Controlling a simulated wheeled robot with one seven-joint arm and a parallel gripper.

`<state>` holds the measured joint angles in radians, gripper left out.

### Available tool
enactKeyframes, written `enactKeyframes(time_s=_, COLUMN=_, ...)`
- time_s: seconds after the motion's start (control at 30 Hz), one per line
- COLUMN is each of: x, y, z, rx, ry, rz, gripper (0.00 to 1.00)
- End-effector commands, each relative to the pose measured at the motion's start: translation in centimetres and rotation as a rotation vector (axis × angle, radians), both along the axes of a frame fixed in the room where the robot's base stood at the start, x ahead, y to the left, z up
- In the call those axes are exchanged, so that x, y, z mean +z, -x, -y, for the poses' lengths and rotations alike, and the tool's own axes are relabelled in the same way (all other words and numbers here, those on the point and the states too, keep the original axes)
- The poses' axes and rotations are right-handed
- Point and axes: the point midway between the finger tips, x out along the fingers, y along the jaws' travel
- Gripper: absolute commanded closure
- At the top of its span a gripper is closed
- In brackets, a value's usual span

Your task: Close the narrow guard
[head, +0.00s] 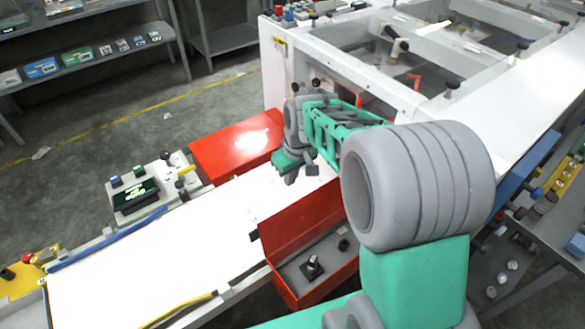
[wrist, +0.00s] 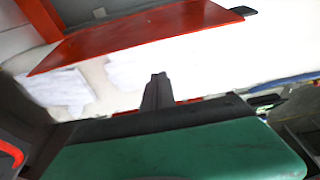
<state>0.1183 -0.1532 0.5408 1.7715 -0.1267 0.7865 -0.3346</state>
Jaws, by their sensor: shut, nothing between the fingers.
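Two red guards flank the white conveyor bed. One red guard (head: 238,143) is a broad glossy panel on the far side. The other red guard (head: 303,220) stands on the near side as a long raised panel above an open red-edged tray. I cannot tell for sure which is the narrow one.
The white machine frame (head: 350,75) with clear top panels rises behind my arm. A control box (head: 135,193) with a dark screen sits on the left edge of the conveyor (head: 130,265). Shelves (head: 85,55) stand at the back left. The left part of the conveyor is clear.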

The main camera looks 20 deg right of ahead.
Motion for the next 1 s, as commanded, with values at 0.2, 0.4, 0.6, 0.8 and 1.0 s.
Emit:
enactKeyframes(time_s=0.2, x=-3.6, y=-0.3, z=-0.1, rx=-0.002, ry=0.001, rz=0.000, gripper=1.00)
enactKeyframes(time_s=0.4, x=-3.2, y=2.4, z=0.8, rx=-0.002, ry=0.000, rz=0.001, gripper=1.00)
enactKeyframes(time_s=0.6, x=-3.4, y=3.0, z=1.0, rx=0.000, ry=0.000, rz=0.002, gripper=1.00)
enactKeyframes(time_s=0.8, x=-3.4, y=3.0, z=0.9, rx=0.000, ry=0.000, rz=0.002, gripper=1.00)
enactKeyframes(time_s=1.0, x=-3.5, y=2.8, z=0.8, rx=0.005, ry=-0.006, rz=0.021, gripper=1.00)
